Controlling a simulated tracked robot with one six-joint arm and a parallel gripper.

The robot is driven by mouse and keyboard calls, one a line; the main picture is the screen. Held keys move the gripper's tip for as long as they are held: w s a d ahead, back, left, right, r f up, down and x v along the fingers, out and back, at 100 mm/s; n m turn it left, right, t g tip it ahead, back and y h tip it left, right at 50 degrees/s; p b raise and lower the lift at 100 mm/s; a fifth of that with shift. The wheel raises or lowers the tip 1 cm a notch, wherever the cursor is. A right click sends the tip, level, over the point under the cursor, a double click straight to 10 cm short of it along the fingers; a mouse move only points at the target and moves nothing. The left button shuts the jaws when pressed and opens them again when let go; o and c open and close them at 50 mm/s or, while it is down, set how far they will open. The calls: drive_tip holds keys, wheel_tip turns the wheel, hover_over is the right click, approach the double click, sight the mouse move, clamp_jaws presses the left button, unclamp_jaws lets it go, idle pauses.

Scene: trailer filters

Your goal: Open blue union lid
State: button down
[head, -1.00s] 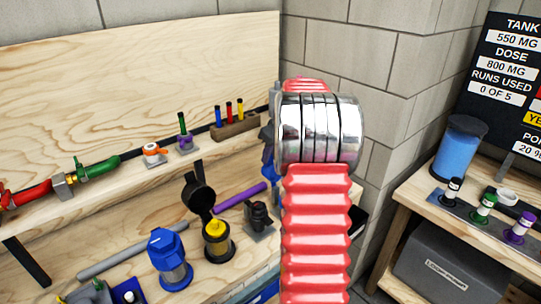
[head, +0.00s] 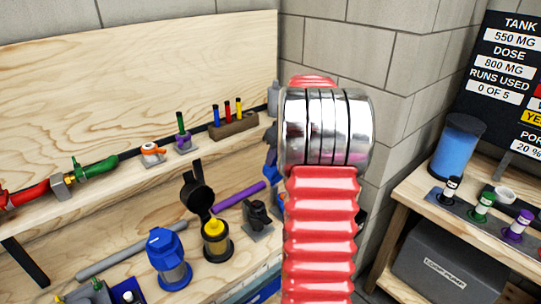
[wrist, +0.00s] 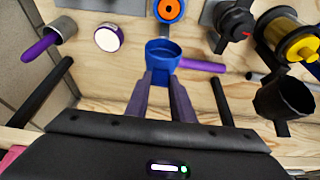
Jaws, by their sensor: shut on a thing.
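In the wrist view, the blue union lid (wrist: 163,52) is a hollow blue cup seen from its open side, at the fingertips of my gripper (wrist: 163,74). My two grey-purple fingers are shut on it. Just beyond it, at the top edge, is a round blue fitting with an orange disc (wrist: 170,9), apparently the union body; the lid appears swung away from its face.
A purple rod (wrist: 203,66) lies just right of the lid. A black valve (wrist: 233,26) and a yellow canister (wrist: 296,42) with an open black lid (wrist: 284,97) are further right. A blue-capped canister (head: 168,255) stands on the bench. A block wall is close behind my arm.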

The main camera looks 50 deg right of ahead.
drive_tip(key=shift+s+f, duration=0.2)
drive_tip(key=c, duration=1.5)
unclamp_jaws()
drive_tip(key=shift+w, duration=0.1)
drive_tip(key=shift+r, duration=0.1)
drive_tip(key=v, duration=1.3)
drive_tip(key=shift+r, duration=0.35)
